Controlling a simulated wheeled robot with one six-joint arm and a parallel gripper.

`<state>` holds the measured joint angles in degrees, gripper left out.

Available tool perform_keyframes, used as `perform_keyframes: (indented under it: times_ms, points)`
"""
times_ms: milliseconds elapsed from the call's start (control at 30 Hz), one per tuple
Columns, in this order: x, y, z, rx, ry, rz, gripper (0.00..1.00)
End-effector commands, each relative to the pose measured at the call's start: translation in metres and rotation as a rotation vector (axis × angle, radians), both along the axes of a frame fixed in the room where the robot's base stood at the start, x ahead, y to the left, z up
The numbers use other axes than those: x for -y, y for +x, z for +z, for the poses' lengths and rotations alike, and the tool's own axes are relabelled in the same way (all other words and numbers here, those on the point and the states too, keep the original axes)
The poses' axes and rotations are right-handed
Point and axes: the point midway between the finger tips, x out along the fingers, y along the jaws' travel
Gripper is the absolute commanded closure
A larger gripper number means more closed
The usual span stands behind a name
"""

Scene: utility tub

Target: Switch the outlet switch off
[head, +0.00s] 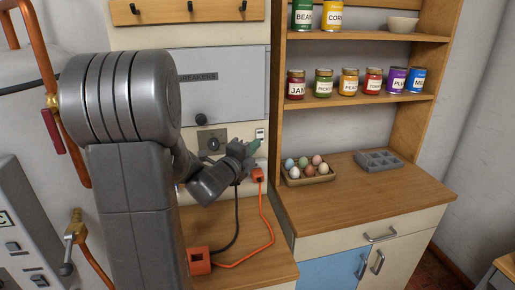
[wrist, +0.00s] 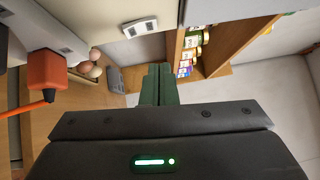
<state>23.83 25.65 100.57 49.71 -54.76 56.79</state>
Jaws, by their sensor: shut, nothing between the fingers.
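A small white plate (head: 260,133) with dark marks is on the wall panel, and a similar pale plate with two dark marks (wrist: 140,28) shows at the top of the wrist view. I cannot tell for sure which part is the outlet switch, or its position. My gripper (head: 254,146) is just below the plate in the head view, its green fingers together and empty. In the wrist view the gripper (wrist: 158,84) points away from the camera, apart from the plate. An orange plug (head: 257,174) is below the gripper, also at left in the wrist view (wrist: 47,70).
An orange cord (head: 270,230) and a black cord hang to the wooden counter, near an orange box (head: 199,262). A grey plate with a round dial (head: 212,141) sits behind my arm. An egg carton (head: 309,179) and grey tray (head: 379,161) stand right. Jars fill the shelf above.

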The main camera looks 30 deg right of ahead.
Motion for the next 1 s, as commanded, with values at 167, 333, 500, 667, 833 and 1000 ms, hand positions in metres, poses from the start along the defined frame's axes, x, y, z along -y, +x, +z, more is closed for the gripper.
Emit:
perform_keyframes:
  times_ms: [167,333,500,667,833,1000]
  points:
    - [-0.028,-0.014,0.003,0.004,-0.002,0.003,1.0]
    - [-0.049,-0.025,0.005,0.003,0.0,0.003,1.0]
    - [-0.058,-0.03,0.006,0.002,-0.001,0.001,1.0]
    - [-0.06,-0.032,0.007,0.001,0.0,0.0,1.0]
    - [-0.06,-0.031,0.007,0.001,0.0,0.0,1.0]
    - [-0.056,-0.03,0.007,0.001,-0.001,-0.001,1.0]
